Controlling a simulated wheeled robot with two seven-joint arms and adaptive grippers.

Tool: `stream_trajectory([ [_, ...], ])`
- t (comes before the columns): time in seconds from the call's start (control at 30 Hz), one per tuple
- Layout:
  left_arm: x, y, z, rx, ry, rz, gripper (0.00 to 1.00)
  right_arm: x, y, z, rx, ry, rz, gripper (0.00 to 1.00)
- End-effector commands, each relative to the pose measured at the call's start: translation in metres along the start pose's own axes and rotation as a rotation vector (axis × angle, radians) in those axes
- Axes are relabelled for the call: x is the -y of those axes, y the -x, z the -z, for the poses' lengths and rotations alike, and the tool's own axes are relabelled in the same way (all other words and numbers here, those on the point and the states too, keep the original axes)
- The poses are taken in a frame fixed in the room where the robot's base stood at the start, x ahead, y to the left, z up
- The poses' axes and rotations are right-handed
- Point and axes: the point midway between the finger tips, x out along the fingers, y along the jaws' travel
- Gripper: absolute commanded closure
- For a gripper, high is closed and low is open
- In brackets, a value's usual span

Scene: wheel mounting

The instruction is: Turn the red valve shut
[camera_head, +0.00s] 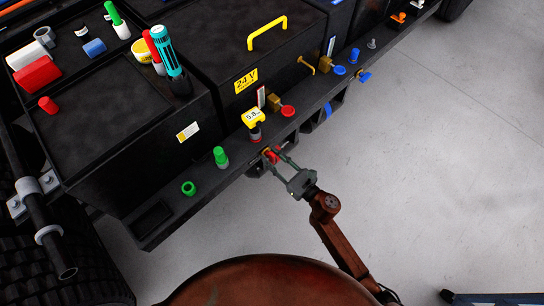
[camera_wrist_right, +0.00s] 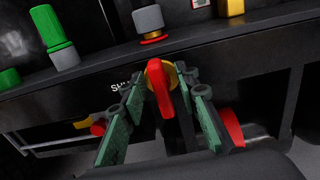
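The red valve (camera_wrist_right: 162,92) has a flat red lever on a round yellow-orange body, set in the front face of the black vehicle deck. My left gripper is not in view.
A red disc handle (camera_head: 288,110) on a brass fitting, a yellow tag (camera_head: 253,118) and a green-capped piece (camera_head: 221,157) stand along the ledge. Other red parts (camera_wrist_right: 232,128) show beside the fingers in the wrist view. Open floor (camera_head: 430,150) lies to the right.

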Motion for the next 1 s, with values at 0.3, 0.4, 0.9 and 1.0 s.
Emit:
stream_trajectory([
  [0.3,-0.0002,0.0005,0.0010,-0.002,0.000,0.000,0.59,0.0002,-0.0002,-0.0002,0.000,-0.001,0.000,0.79],
  [0.4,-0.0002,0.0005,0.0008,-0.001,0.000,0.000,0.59,0.0002,-0.0001,-0.0002,0.000,-0.001,0.000,0.85],
  [0.9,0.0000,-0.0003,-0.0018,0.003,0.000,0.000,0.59,0.0004,0.0002,-0.0002,0.000,-0.008,0.001,1.00],
  [1.0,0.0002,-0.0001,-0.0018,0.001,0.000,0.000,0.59,0.0005,0.0002,-0.0004,0.000,-0.028,0.001,1.00],
])
